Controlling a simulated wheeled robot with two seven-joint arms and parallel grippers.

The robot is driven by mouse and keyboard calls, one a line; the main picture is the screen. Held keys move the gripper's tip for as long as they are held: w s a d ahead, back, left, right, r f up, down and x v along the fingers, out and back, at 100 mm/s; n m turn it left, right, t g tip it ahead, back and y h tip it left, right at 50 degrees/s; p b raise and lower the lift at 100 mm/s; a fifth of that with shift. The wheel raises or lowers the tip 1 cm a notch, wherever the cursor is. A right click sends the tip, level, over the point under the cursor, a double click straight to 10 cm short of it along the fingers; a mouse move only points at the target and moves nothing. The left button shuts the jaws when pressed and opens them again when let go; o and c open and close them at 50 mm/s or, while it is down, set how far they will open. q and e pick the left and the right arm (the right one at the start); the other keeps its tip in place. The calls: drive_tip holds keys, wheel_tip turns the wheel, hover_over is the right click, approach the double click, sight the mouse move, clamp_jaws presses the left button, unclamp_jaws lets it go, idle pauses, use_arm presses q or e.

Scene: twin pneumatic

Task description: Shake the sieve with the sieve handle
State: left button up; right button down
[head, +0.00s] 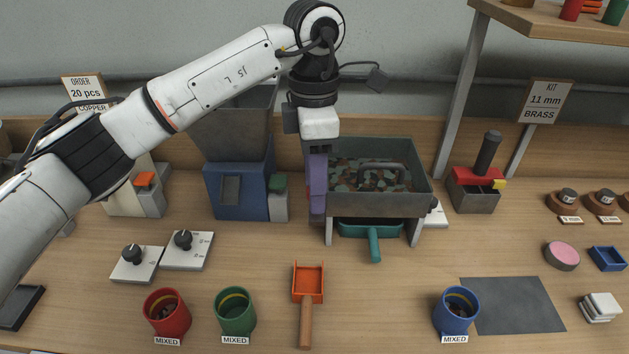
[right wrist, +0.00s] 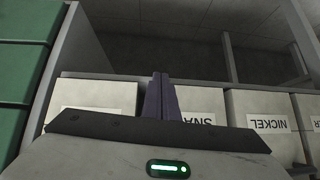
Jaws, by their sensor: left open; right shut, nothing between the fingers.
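The sieve (head: 427,192) is a grey-green tray on legs right of the middle in the head view, with many small copper-brown and grey-green pieces in it. The sieve handle (head: 383,166), a dark grey bar, arches over the pieces. A teal pan with a handle (head: 374,243) sits underneath. My left gripper (head: 318,205) points down at the sieve's left edge, its purple fingers left of the handle and apart from it. It is open; one finger largely hides the other. My right gripper (right wrist: 160,78) shows only in the right wrist view, its purple fingers shut and empty, away from the sieve.
A blue machine with a hopper (head: 236,190) stands left of the sieve. An orange scoop (head: 307,283), a red cup (head: 167,314), a green cup (head: 235,312) and a blue cup (head: 456,311) stand in front. Labelled bins (right wrist: 262,122) face my right gripper.

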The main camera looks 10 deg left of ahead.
use_arm(q)
wheel_tip(320, 180, up, 10)
drive_tip(key=shift+w+r, duration=0.15)
drive_tip(key=shift+w, duration=0.05)
idle(0.3)
